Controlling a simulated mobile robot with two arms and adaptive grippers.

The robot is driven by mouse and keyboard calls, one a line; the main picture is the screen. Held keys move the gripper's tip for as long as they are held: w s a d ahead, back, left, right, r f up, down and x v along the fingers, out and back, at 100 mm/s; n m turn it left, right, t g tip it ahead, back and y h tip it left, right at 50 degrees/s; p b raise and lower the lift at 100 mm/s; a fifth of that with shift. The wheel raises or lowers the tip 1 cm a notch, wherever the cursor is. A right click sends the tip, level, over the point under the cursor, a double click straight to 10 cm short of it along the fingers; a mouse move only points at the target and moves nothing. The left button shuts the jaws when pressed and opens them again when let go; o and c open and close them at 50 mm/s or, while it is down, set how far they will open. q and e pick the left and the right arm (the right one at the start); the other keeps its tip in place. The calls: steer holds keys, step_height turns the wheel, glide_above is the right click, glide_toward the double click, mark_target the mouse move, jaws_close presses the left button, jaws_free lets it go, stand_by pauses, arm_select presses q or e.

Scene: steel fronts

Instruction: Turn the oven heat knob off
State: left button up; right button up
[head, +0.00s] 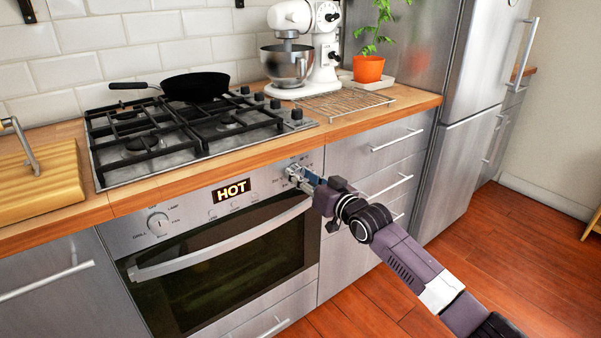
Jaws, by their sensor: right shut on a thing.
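The oven (225,262) is built in under the gas hob, and its display (234,191) reads HOT. A function knob (158,223) with labels such as GRILL and LAMP is on the left of its panel. My right gripper (293,174) is at the right end of the panel, shut on the heat knob. The gripper mostly hides that knob, so I cannot read its setting. My left gripper is not in view.
The oven handle (222,240) runs across the door below the panel. A black pan (195,86) sits on the hob (180,130). A mixer (300,50), a wire rack (342,104) and a potted plant (368,69) stand on the counter to the right. The floor at right is clear.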

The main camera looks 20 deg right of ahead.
steer(key=n+p, duration=0.1)
steer(key=n, duration=0.2)
steer(key=shift+f+n, duration=0.15)
steer(key=shift+n, duration=0.15)
arm_select(q)
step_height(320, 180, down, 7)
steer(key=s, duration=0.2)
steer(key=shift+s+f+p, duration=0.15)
steer(key=shift+p, duration=0.3)
arm_select(e)
steer(key=shift+n, duration=0.6)
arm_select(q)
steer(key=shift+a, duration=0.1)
arm_select(e)
steer(key=shift+f, duration=0.1)
steer(key=o, duration=1.2)
steer(key=shift+c, duration=0.2)
steer(key=shift+s, duration=0.15)
steer(key=v, duration=1.1)
steer(key=shift+s, duration=0.45)
